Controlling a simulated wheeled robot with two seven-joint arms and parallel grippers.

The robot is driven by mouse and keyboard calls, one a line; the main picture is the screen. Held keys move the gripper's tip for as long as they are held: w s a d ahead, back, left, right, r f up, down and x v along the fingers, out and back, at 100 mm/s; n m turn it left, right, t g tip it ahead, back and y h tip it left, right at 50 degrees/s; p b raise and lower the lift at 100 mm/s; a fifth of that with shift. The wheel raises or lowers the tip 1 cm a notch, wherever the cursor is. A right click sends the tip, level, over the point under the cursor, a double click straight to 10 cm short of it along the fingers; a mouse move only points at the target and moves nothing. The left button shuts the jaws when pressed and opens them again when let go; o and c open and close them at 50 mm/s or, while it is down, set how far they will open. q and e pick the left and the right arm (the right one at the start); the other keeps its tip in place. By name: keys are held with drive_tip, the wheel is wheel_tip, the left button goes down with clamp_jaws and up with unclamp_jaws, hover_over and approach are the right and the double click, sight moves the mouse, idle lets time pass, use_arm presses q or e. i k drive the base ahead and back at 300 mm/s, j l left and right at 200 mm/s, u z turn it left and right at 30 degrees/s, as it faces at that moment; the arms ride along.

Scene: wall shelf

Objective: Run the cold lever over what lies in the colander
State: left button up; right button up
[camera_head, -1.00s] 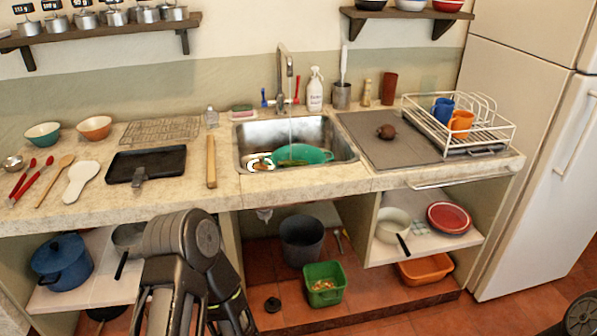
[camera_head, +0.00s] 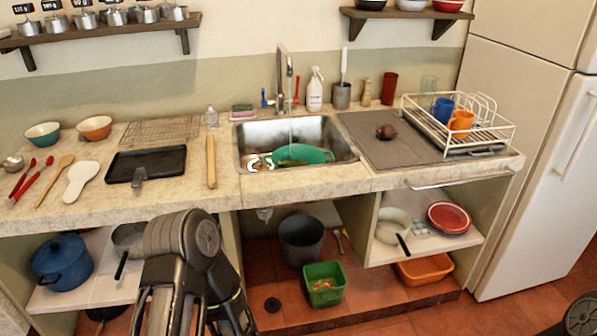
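The tap (camera_head: 283,75) stands behind the steel sink. A blue lever (camera_head: 264,97) is on its left and a red lever (camera_head: 296,91) on its right. A thin stream of water (camera_head: 290,125) appears to fall from the spout. The green colander (camera_head: 318,156) lies in the sink, and something dark green in it (camera_head: 292,162) is too small to make out. A white and dark round item (camera_head: 262,163) is beside it at the left. Neither of my grippers shows; one of my arms is folded at the lower middle, well below and in front of the sink.
A soap bottle (camera_head: 315,90) and a grey utensil cup (camera_head: 341,95) stand behind the sink. A white dish rack (camera_head: 487,140) with cups stands at the right. The sink's front edge is clear.

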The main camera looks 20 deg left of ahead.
sight(264, 103)
drive_tip(key=i+j+z, duration=0.1)
drive_tip(key=j+z, duration=0.3)
drive_tip(key=j, duration=0.15)
drive_tip(key=j+z, duration=0.35)
drive_tip(key=j, duration=0.2)
